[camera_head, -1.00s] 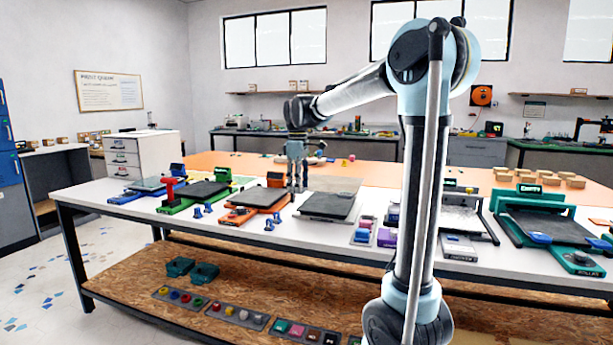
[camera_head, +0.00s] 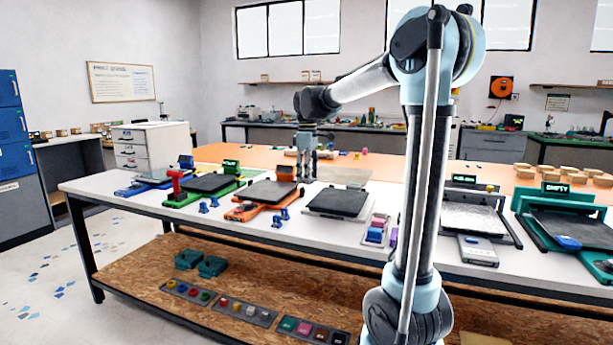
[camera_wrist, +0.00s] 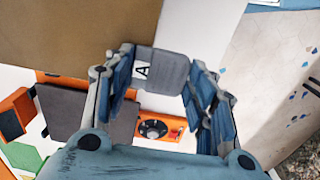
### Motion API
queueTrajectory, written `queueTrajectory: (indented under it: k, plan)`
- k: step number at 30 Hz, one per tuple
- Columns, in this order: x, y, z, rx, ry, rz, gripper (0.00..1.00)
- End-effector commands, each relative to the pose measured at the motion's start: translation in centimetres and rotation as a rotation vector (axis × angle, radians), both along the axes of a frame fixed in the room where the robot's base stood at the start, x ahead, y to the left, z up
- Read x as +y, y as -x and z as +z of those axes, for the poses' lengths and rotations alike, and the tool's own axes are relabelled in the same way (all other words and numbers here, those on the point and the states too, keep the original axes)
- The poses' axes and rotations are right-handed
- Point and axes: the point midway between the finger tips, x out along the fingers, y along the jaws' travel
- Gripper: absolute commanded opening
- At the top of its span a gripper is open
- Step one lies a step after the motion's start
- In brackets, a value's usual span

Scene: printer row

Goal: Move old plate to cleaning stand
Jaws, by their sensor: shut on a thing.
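My gripper (camera_head: 306,176) is above the white table, near the orange printer (camera_head: 266,192). In the wrist view my gripper (camera_wrist: 160,85) is shut on a grey tab marked "A" at the edge of a tan plate (camera_wrist: 70,28). The plate extends away from the fingers, over the table. In the head view the plate (camera_head: 345,174) shows as a flat tan-grey sheet just right of the gripper. The orange printer's dark bed (camera_wrist: 85,112) and dial panel (camera_wrist: 158,128) lie below in the wrist view. I cannot tell which thing is the cleaning stand.
A dark square slab (camera_head: 338,202) lies right of the orange printer. A green printer (camera_head: 207,185) and a blue one (camera_head: 150,181) stand left, with white drawers (camera_head: 150,143) behind. A teal printer marked "EMPTY" (camera_head: 560,205) stands far right. Small colored blocks (camera_head: 376,230) are near the front edge.

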Motion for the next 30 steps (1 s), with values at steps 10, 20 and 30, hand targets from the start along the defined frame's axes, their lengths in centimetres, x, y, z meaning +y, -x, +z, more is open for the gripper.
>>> queueTrajectory:
  k: [10, 20, 30]
  plan:
    - [0.0, 0.0, -2.8, 0.000, 0.000, 0.000, 0.08]
    - [0.0, 0.0, -6.0, 0.000, 0.000, 0.000, 0.08]
    - [0.0, 0.0, -8.6, 0.000, 0.000, 0.001, 0.08]
